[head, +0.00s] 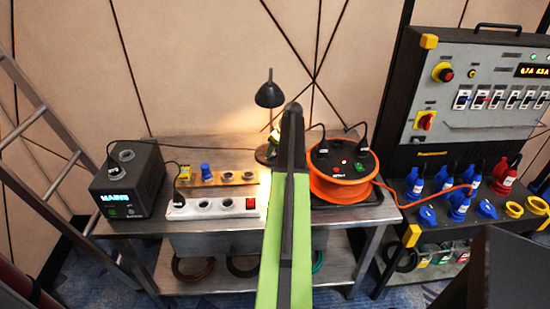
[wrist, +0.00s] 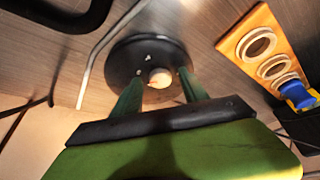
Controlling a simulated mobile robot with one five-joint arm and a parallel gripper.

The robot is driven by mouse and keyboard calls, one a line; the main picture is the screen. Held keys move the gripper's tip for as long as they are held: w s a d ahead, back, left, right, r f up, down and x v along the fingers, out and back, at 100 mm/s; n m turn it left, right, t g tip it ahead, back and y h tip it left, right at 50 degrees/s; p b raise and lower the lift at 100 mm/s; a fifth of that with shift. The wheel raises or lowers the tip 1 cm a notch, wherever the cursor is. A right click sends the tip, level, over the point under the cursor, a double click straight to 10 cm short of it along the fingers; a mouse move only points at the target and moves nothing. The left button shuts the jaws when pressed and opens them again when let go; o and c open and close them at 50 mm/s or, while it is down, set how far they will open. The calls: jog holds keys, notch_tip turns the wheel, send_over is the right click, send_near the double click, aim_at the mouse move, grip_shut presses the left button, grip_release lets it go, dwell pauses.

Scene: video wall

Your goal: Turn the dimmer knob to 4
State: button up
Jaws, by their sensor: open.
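A black desk lamp (head: 268,96) stands on the metal bench, lit, its base partly hidden behind my arm in the head view. The wrist view shows a round black base (wrist: 122,60) with a small pale knob (wrist: 159,77), which looks like the dimmer knob. My gripper (wrist: 157,84) is open, with its two dark green fingers on either side of the knob in that view. I cannot tell whether they touch it. No scale number or knob setting can be read.
A wooden strip with round sockets (head: 207,182) and a white power strip (head: 190,210) lie left of my arm. An orange cable reel (head: 322,187) stands to the right. A dark box with a lit display (head: 153,185) is at the bench's left end.

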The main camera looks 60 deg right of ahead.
grip_shut()
dwell(0.3)
jog(key=shift+a+m, duration=0.1)
jog(key=shift+m, duration=0.2)
jog(key=m+h, duration=0.1)
jog(key=m, duration=0.1)
jog(key=shift+a+m, duration=0.15)
jog(key=shift+m, duration=0.15)
jog(key=m+g+h, duration=0.1)
jog(key=m, duration=0.1)
jog(key=shift+w+a+m, duration=0.1)
jog(key=shift+m, duration=0.2)
jog(key=m+g, duration=0.1)
jog(key=m, duration=0.2)
jog(key=m+h, duration=0.1)
jog(key=m, duration=0.2)
jog(key=shift+w+a+g+h, duration=0.1)
jog(key=shift+w+g+h, duration=0.1)
jog(key=shift+g+h, duration=0.15)
